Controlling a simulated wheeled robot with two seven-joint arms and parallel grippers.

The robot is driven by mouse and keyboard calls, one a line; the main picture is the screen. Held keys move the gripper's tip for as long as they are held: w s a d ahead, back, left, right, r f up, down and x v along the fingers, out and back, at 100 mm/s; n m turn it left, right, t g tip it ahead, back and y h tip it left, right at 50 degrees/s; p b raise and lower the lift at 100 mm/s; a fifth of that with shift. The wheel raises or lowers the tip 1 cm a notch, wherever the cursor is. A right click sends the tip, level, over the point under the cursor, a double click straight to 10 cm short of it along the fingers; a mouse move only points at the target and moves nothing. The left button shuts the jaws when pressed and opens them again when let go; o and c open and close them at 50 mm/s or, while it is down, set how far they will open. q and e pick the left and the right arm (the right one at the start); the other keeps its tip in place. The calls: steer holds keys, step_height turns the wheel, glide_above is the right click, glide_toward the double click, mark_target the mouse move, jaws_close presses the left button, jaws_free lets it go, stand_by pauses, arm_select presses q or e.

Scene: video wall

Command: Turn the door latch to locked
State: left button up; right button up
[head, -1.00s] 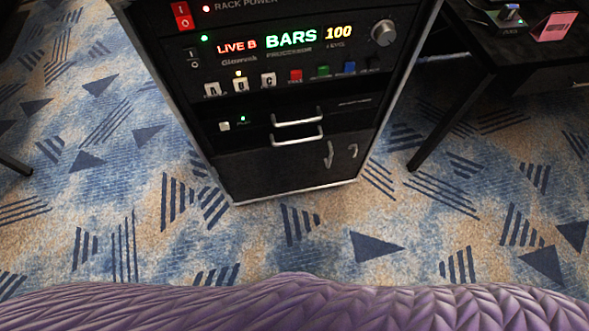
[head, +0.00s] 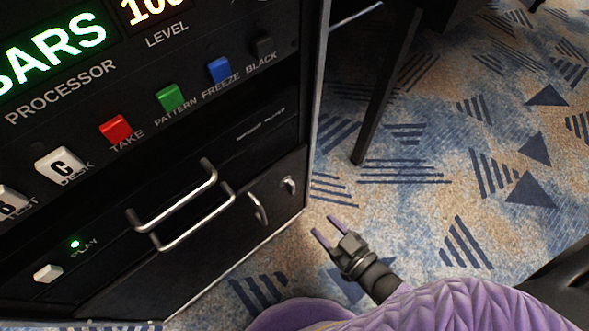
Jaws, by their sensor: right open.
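The rack's black lower door (head: 215,250) carries two small metal fittings near its right edge. One is a slim curved pull (head: 257,208). To its right is a small hooked latch (head: 289,185); I cannot tell whether it is at locked. The door looks closed. My right gripper (head: 325,230) is open and empty, just right of the rack's front corner and lower in the picture than the latch. Its two fingers point up and left, apart from the door. My left gripper is out of view.
Two bar handles (head: 182,203) sit on the panels left of the latch. Above them are coloured buttons such as the red TAKE button (head: 116,130). A dark table leg (head: 385,90) stands right of the rack. Patterned carpet (head: 450,170) is open at right.

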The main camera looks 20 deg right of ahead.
mark_target(294, 190)
steer(key=shift+t, duration=0.6)
steer(key=x, duration=0.3)
steer(key=b+x, duration=0.1)
steer(key=x, duration=0.3)
steer(key=r+b+x, duration=0.1)
steer(key=x, duration=0.2)
steer(key=shift+w+a+f, duration=0.1)
steer(key=shift+w, duration=0.5)
steer(key=shift+a, duration=0.1)
steer(key=shift+c, duration=0.3)
jaws_close()
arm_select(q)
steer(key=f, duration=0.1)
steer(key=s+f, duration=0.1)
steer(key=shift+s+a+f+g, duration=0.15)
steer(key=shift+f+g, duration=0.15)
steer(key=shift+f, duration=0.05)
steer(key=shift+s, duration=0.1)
